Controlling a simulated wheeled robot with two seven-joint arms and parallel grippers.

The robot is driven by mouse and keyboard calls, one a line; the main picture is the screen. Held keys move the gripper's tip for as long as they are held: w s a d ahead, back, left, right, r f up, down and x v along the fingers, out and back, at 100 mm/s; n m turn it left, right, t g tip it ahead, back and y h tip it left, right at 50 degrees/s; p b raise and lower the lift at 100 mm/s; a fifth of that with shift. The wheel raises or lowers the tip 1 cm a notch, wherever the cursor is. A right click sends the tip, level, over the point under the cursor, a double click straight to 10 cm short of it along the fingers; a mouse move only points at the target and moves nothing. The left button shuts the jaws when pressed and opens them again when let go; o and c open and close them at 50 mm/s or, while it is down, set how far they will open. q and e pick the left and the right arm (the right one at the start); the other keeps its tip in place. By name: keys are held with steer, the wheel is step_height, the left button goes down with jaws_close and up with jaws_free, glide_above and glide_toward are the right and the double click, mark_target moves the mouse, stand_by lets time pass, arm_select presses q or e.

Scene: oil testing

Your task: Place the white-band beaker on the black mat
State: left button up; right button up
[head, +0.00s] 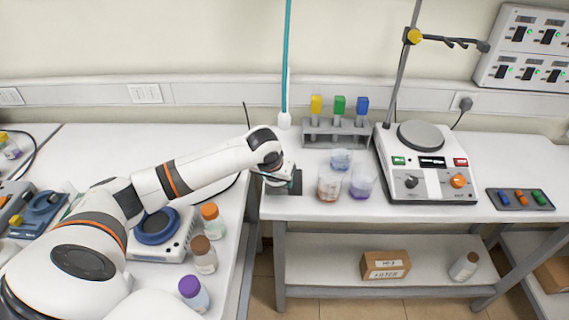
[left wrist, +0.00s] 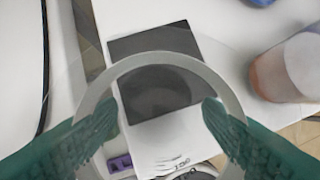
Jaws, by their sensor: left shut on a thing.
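My left gripper (head: 284,180) is shut on the white-band beaker. In the left wrist view the beaker shows as a clear vessel with a pale band (left wrist: 166,60) between the two teal fingers (left wrist: 160,115). The black mat (left wrist: 150,42) is seen through and past it. In the head view the mat (head: 292,188) lies at the left front corner of the right table, partly hidden by my gripper. The beaker is over the mat in the wrist view; I cannot tell if it touches. My right gripper is not in view.
Beakers with orange (head: 329,186), purple (head: 362,183) and blue (head: 341,160) contents stand right of the mat. A grey rack (head: 336,134) stands behind, a stirrer (head: 428,170) farther right. Capped bottles (head: 204,255) stand on the left table. A gap separates the tables.

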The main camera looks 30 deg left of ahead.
arm_select(q)
steer(key=shift+w+a, duration=0.15)
steer(key=shift+w, duration=0.45)
steer(key=shift+w+a, duration=0.15)
steer(key=shift+w, duration=0.45)
steer(key=w, duration=0.3)
steer(key=shift+a+r+p, duration=0.1)
steer(key=shift+a+p, duration=0.25)
steer(key=shift+p, duration=0.05)
steer(key=shift+w+p, duration=0.3)
steer(key=shift+f, duration=0.4)
steer(key=shift+s+f, duration=0.1)
steer(key=o, duration=1)
